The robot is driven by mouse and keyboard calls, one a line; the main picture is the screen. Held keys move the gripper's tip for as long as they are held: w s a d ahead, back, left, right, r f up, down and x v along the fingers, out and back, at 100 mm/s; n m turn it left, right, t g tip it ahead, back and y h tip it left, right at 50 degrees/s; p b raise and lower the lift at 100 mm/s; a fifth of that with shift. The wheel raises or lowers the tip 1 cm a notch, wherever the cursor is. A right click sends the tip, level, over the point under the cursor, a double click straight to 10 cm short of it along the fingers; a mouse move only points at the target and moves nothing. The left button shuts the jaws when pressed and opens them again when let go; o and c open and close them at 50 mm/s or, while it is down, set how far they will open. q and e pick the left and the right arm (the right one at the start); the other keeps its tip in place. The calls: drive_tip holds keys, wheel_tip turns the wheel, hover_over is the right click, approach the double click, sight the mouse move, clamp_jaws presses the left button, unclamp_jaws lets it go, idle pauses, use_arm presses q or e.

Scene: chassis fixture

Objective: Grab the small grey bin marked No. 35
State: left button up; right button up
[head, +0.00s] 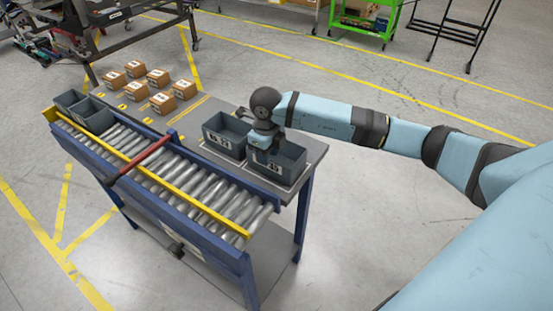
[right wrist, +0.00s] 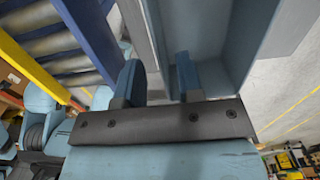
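The small grey bin (head: 290,167) stands at the right end of the table, with a white label on its front; the number looks like 35 but is small. My right gripper (head: 262,138) is over its left rim, pointing down; the arm hides part of the bin. In the right wrist view, my right gripper (right wrist: 158,82) is open, its two fingers apart on either side of the wall of the bin (right wrist: 212,45). One finger is inside the bin and the gap between fingers and wall still shows. My left gripper is not in view.
A second grey bin (head: 222,143) stands close on the left. A roller conveyor (head: 160,172) with a yellow rail runs along the table front. Two more grey bins (head: 92,115) sit at its far left, with several brown boxes (head: 158,78) behind. The table (head: 314,150) has little room right of the bin.

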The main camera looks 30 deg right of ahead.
sight(268, 175)
wheel_tip(268, 175, down, 4)
drive_tip(key=shift+w+f+p, duration=0.1)
drive_tip(key=shift+f+p, duration=0.15)
drive_tip(key=shift+p, duration=0.2)
clamp_jaws()
drive_tip(key=shift+r, duration=0.15)
